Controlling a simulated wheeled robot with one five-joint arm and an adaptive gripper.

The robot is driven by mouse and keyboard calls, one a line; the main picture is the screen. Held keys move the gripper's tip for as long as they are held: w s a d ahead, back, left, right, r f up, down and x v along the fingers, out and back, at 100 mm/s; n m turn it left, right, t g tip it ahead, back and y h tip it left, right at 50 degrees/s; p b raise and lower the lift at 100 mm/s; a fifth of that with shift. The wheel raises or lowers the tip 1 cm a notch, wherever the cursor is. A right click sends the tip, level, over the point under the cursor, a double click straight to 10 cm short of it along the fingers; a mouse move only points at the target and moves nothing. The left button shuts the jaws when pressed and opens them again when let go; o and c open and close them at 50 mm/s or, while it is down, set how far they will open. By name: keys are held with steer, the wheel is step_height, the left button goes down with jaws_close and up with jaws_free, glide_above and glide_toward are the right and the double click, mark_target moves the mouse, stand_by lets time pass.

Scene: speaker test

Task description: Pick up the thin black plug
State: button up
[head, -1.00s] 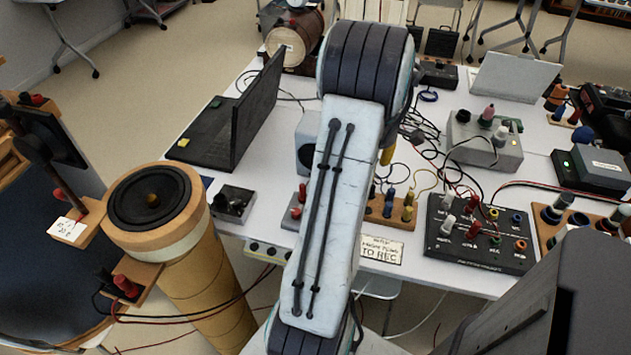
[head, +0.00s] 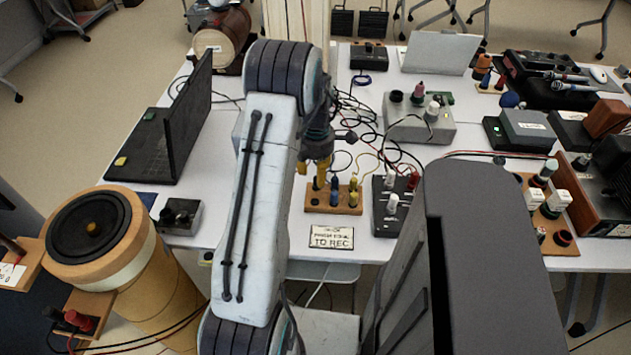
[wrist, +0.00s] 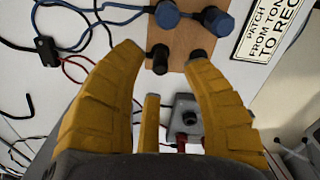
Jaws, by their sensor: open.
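In the wrist view, two short black plugs stand on the wooden board (wrist: 178,35): a left one (wrist: 160,58) and a right one (wrist: 197,60) partly behind a finger. I cannot tell which is the thin black plug. Two blue plugs, one on the left (wrist: 167,14) and one on the right (wrist: 215,20), are beside them. My gripper (wrist: 162,70) has its yellow fingers spread around the view of the left black plug, with nothing held. In the head view, my gripper (head: 316,165) is above the back left of the wooden board (head: 345,209).
A printed label (head: 332,237) lies in front of the board. A black control box (head: 386,222) stands close on the right. A grey box with a black knob (wrist: 187,118) is near the fingers. Loose cables (head: 355,110) lie behind. A laptop (head: 150,140) is left.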

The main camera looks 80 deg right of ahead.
mark_target(316, 184)
steer(key=shift+f, duration=1.45)
steer(key=shift+c, duration=0.3)
jaws_close()
